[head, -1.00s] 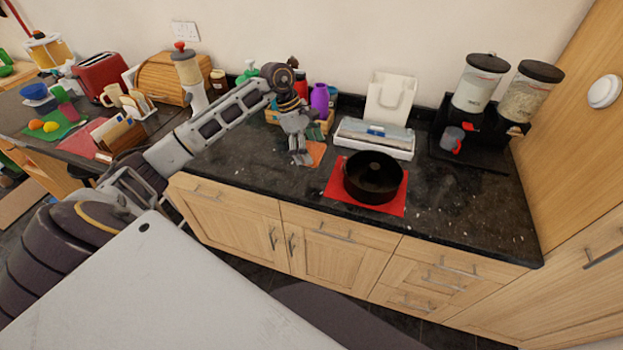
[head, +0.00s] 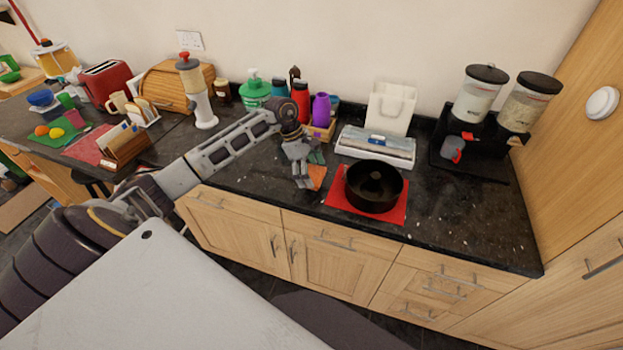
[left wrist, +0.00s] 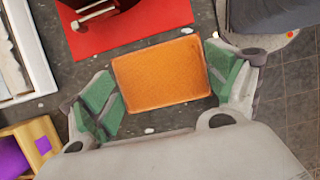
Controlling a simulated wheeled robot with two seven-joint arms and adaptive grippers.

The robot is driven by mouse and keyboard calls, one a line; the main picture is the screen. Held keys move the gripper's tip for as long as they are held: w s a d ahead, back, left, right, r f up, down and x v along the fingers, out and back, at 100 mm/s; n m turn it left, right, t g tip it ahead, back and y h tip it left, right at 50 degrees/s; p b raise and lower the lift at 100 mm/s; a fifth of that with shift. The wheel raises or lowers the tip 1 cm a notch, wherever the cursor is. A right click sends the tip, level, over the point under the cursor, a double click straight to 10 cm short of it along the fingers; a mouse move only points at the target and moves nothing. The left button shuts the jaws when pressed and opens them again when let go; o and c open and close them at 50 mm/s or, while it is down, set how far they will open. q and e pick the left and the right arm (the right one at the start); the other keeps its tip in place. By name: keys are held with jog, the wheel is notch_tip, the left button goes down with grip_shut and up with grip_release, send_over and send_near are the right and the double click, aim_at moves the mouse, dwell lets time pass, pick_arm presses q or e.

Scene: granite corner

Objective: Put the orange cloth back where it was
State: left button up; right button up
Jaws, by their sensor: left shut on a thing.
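The orange cloth (head: 317,176) is a small flat folded piece, left of the red mat with the black pot. My left gripper (head: 307,180) is shut on it, low over the dark counter near the front edge. In the left wrist view the cloth (left wrist: 161,74) lies between the two green finger pads, one at each side. Whether it touches the counter is hard to tell. My right gripper is in neither view.
A black pot (head: 373,185) stands on a red mat (head: 398,215) just right of the cloth. A white tray (head: 376,155) is behind the pot. Bottles, including a purple one (head: 320,108), stand behind the gripper. The counter to the gripper's left is clear.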

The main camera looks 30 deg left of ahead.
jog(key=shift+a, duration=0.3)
pick_arm(q)
jog(key=shift+f+p, duration=0.4)
jog(key=shift+f, duration=1.45)
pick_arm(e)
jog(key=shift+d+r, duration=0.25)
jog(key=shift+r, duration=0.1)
pick_arm(q)
jog(key=shift+f, duration=0.15)
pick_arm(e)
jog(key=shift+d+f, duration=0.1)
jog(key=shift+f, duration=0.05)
pick_arm(q)
jog(key=o, duration=0.8)
jog(key=shift+c, duration=0.2)
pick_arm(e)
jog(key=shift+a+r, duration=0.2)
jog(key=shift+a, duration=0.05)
